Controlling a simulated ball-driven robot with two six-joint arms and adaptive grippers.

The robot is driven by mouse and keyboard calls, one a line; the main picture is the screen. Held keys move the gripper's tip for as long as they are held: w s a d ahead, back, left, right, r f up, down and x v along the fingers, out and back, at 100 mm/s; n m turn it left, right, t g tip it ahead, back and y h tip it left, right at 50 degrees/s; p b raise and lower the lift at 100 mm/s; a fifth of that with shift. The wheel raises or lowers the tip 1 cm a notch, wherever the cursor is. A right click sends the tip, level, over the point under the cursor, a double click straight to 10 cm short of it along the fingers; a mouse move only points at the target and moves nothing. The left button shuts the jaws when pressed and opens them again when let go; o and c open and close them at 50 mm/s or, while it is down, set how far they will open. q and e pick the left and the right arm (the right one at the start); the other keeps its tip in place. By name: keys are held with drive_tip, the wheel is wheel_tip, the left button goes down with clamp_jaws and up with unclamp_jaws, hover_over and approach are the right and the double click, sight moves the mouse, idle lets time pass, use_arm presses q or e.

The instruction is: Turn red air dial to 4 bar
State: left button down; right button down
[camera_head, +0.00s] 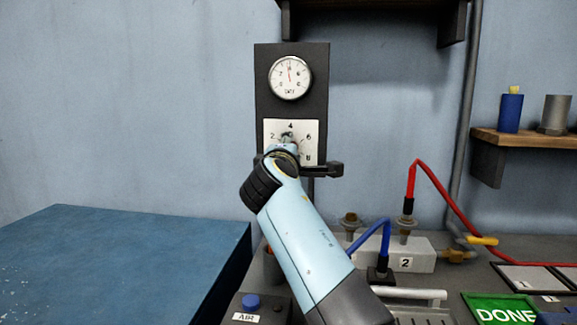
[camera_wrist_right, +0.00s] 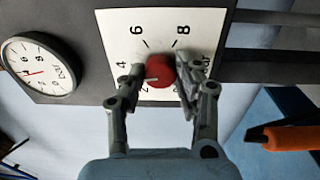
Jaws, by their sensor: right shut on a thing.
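The red air dial (camera_wrist_right: 159,71) sits on a white plate (camera_wrist_right: 112,25) marked 2, 4, 6 and 8. My right gripper (camera_wrist_right: 162,76) is shut on the dial, one finger on each side. In the wrist view the dial's pale pointer line faces left, near the 2 and 4 marks; I cannot tell the exact setting. In the head view my right gripper (camera_head: 288,138) hides the dial, and the plate (camera_head: 311,128) shows around it. The round gauge (camera_head: 291,77) above has its needle nearly straight up; it also shows in the wrist view (camera_wrist_right: 40,68). My left gripper is out of view.
A blue-topped table (camera_head: 110,262) stands at the left. On the bench are a block marked 2 (camera_head: 395,256) with blue and red hoses, a blue button labelled AIR (camera_head: 251,301) and a green DONE plate (camera_head: 500,309). A shelf (camera_head: 520,140) is at the right.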

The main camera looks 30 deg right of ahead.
drive_tip(key=shift+f+m+b, duration=0.25)
drive_tip(key=shift+m+b, duration=0.65)
drive_tip(key=shift+m, duration=0.1)
drive_tip(key=c, duration=1.2)
unclamp_jaws()
drive_tip(key=shift+o, duration=1.3)
drive_tip(key=shift+s+r, duration=0.1)
drive_tip(key=shift+r, duration=0.05)
drive_tip(key=shift+r, duration=0.1)
